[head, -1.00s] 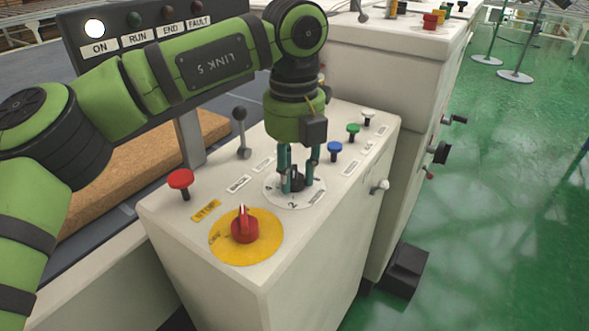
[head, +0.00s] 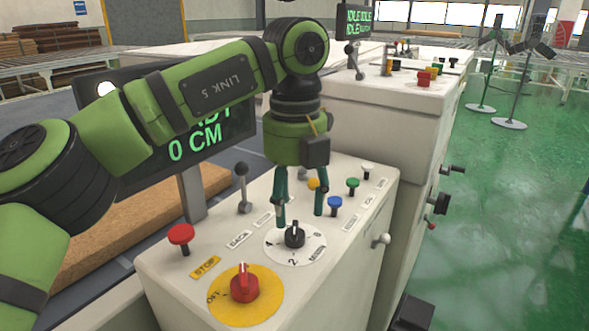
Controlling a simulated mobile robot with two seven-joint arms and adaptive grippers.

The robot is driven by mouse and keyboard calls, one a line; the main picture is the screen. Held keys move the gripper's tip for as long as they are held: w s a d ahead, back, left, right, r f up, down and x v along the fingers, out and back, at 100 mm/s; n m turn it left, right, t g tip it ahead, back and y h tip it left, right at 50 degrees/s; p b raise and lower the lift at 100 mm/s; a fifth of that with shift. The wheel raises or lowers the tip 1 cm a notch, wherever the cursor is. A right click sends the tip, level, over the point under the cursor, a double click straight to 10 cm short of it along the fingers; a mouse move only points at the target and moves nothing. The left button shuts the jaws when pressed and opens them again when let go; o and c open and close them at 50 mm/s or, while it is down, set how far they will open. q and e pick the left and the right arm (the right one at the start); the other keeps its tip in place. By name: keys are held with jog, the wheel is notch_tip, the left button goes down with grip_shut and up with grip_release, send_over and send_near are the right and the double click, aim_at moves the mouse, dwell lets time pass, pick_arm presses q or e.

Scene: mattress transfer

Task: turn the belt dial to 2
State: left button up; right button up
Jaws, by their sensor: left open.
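The belt dial is a black knob (head: 294,237) on a round white plate (head: 275,250) with printed marks, set in the top of a white control box (head: 215,247). A "2" is printed on the plate's near side. I cannot tell for sure which mark the knob points to. My left gripper (head: 299,219) is open and empty just above the knob, its two dark green fingers spread wide and apart from it. My right gripper is not in view.
A lever (head: 242,188), a blue button (head: 335,204) and a green button (head: 353,184) stand behind. A dark display (head: 225,140) reads "0 CM".

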aim_at(295, 227)
pick_arm(q)
notch_tip(295, 227, up, 7)
jog(key=shift+f, duration=0.15)
